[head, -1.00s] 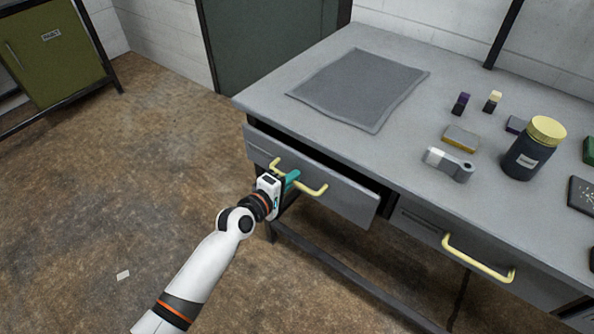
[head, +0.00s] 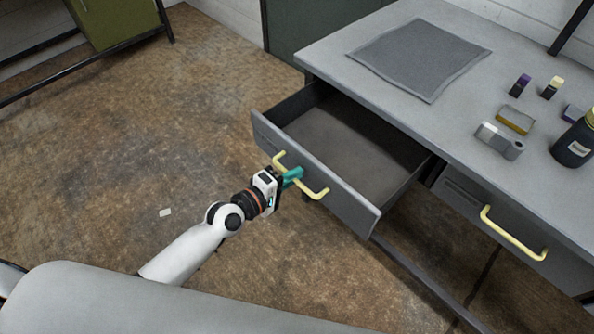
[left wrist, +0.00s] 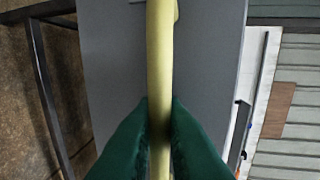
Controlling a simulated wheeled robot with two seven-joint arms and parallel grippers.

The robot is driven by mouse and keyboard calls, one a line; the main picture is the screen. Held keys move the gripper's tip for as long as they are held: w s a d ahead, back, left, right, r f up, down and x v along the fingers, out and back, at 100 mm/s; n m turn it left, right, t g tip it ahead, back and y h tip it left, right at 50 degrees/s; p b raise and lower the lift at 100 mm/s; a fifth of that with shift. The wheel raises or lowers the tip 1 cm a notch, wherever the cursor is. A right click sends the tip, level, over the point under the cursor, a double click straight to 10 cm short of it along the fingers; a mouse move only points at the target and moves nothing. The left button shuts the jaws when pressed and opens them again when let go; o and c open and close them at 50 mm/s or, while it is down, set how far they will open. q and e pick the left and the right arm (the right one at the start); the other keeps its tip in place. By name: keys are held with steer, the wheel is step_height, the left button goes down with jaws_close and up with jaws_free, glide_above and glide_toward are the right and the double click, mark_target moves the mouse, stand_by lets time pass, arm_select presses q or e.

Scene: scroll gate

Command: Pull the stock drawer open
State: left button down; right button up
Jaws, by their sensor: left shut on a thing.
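The drawer (head: 345,208) on the left of the workbench stands well open, and its visible inside is bare. Its yellow bar handle (head: 315,193) runs along the front panel. My left gripper (head: 291,177) is shut on this handle near its middle. In the left wrist view the green fingers (left wrist: 160,135) press on both sides of the yellow handle (left wrist: 160,60), with the grey drawer front (left wrist: 115,70) behind. My right gripper does not show.
A second drawer with a yellow handle (head: 512,232) is closed on the right. The bench top (head: 430,115) holds a grey mat (head: 420,55), a dark jar (head: 577,142), a yellow-brown block (head: 515,120) and small items. The floor (head: 130,150) left of the drawer is mostly clear.

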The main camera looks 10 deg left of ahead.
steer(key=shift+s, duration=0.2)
arm_select(q)
steer(key=c, duration=1.5)
jaws_free()
steer(key=shift+c, duration=0.2)
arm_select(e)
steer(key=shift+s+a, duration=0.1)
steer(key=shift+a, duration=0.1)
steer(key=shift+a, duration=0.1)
arm_select(q)
steer(key=shift+s+a, duration=0.1)
steer(key=b+v, duration=0.1)
steer(key=v, duration=1)
steer(key=shift+s+a, duration=0.2)
steer(key=shift+s, duration=0.1)
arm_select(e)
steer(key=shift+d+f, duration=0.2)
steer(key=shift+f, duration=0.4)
